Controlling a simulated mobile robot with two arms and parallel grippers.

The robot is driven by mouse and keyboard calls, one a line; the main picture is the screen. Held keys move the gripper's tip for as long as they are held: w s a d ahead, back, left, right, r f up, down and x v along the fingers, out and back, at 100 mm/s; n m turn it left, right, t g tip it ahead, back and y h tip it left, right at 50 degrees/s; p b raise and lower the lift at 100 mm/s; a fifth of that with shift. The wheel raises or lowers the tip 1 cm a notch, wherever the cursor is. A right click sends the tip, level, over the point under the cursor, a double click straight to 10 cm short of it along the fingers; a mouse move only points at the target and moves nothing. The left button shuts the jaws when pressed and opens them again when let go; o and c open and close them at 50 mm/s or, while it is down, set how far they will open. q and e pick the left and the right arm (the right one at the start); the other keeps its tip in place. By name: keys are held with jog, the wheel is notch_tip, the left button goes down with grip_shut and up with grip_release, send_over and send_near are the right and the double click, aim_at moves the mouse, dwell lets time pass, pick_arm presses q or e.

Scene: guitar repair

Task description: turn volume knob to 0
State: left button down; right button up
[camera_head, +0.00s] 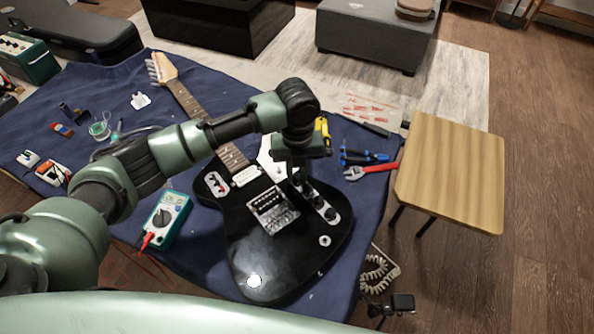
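A black electric guitar (262,262) lies on a blue cloth, its neck pointing to the upper left. Its control plate with dark knobs (330,214) is on the right side of the body. My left gripper (303,184) points down over the upper end of this plate. Its fingers are dark and small against the black body, so I cannot tell if they are open or touching a knob. The gripper hides part of the plate. My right gripper is not in view.
A teal multimeter (166,218) with a red lead lies left of the guitar. A red wrench (372,171) and blue-handled pliers (362,157) lie right of it. A wooden stool (451,172) stands at the right. A coiled cable (377,274) is at the lower right.

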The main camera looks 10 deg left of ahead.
aim_at(297, 176)
pick_arm(q)
jog(key=shift+r+n+p, duration=0.15)
jog(key=shift+n+p, duration=0.25)
jog(key=shift+p, duration=0.3)
jog(key=n+p, duration=0.5)
jog(key=p, duration=0.1)
jog(key=shift+r+n+p, duration=0.1)
jog(key=shift+n+p, duration=0.2)
jog(key=shift+f+n+p, duration=0.2)
jog(key=shift+n+p, duration=1.45)
jog(key=shift+n, duration=0.45)
jog(key=c, duration=1.3)
grip_release()
jog(key=shift+o, duration=0.2)
jog(key=shift+r+b, duration=0.55)
jog(key=shift+r, duration=3.3)
